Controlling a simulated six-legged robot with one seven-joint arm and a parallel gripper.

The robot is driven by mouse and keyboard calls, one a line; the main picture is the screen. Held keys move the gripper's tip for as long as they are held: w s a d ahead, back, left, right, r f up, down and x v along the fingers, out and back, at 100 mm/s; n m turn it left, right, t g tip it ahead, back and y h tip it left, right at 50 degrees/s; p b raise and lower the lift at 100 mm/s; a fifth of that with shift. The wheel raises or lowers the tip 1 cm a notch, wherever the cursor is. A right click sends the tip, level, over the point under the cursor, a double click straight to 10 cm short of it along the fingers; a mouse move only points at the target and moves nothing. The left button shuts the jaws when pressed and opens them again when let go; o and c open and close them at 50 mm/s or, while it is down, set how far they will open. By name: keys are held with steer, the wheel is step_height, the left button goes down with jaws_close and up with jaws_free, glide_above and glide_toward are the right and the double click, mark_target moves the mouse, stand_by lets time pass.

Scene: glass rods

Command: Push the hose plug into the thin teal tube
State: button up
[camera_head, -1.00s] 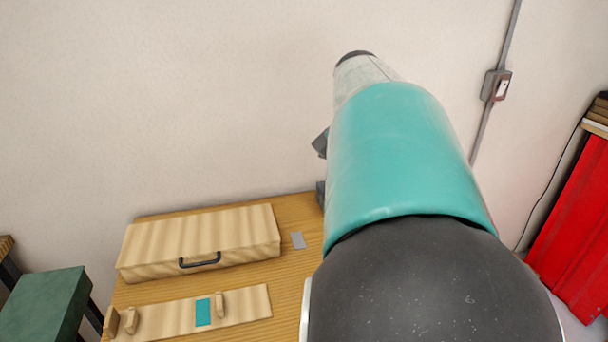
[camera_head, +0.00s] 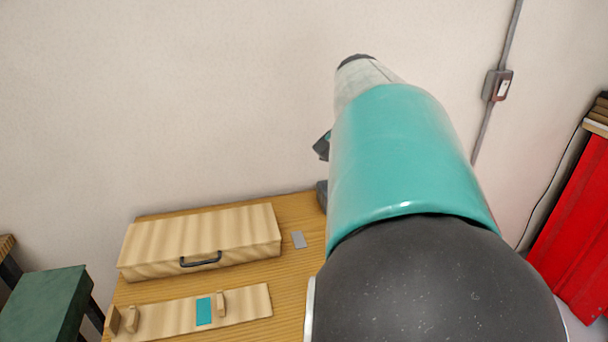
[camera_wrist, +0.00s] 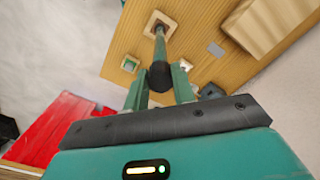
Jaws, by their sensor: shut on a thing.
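In the wrist view my gripper (camera_wrist: 159,82) is closed around a short black cylinder, which looks like the hose plug (camera_wrist: 160,76). The thin teal tube (camera_wrist: 160,48) lies in line beyond the plug, with its far end at a square wooden block (camera_wrist: 153,20). I cannot tell from this angle whether the plug touches the tube or is inside it. In the head view my arm hides the plug, the tube and my fingers.
A wooden case (camera_head: 200,240) with a dark handle lies on the table (camera_head: 290,275). A small grey plate (camera_head: 299,240) is beside it. A board (camera_head: 255,302) with a teal patch lies in front. A wall stands behind, and a red cabinet (camera_head: 575,235) is at right.

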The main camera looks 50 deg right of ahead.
steer(key=shift+f, duration=0.25)
steer(key=o, duration=0.7)
step_height(320, 180, up, 11)
stand_by(1.0)
stand_by(0.5)
